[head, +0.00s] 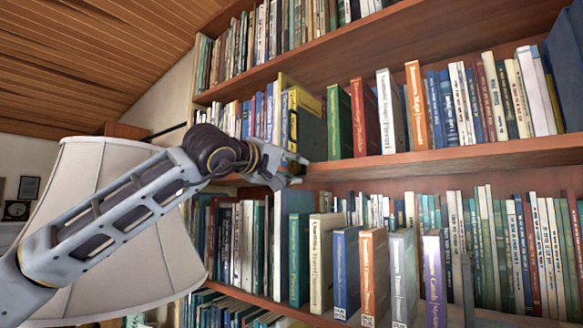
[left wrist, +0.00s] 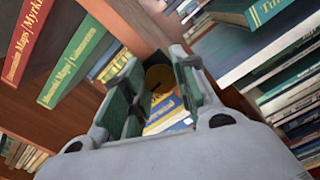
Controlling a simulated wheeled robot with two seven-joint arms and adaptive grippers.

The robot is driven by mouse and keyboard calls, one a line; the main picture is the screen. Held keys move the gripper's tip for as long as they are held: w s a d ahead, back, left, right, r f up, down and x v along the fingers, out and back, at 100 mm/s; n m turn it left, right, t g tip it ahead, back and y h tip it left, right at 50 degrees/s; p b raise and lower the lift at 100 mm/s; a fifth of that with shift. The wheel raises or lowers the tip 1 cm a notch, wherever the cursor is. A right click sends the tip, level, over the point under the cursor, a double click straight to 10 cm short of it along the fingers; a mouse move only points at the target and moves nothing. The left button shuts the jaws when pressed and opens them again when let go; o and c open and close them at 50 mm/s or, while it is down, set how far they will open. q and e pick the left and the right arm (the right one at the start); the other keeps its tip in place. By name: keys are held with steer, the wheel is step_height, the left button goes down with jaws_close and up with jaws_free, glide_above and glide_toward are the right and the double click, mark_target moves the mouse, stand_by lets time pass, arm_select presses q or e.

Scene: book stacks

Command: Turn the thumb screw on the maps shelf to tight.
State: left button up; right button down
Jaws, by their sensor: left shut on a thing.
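My left gripper (head: 292,171) reaches the front edge of the maps shelf (head: 430,163), at the left part of the shelf in the head view. In the left wrist view, the thumb screw (left wrist: 158,77) shows as a round bronze-brown knob with a dark mark. It sits between the two green-padded fingers of my left gripper (left wrist: 160,92), which is shut on it. The gripper hides the screw in the head view. I cannot tell how tight the screw is. My right gripper is not in view.
Books with map titles, such as an orange one (head: 417,105), stand on the maps shelf. Several books (head: 346,270) fill the shelf below, some near its front. A cream lampshade (head: 110,158) stands at the left, behind my left arm.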

arm_select(q)
steer(key=shift+f, duration=0.2)
steer(key=o, duration=1)
steer(key=shift+r, duration=0.1)
steer(key=shift+s, duration=0.1)
steer(key=v, duration=1.2)
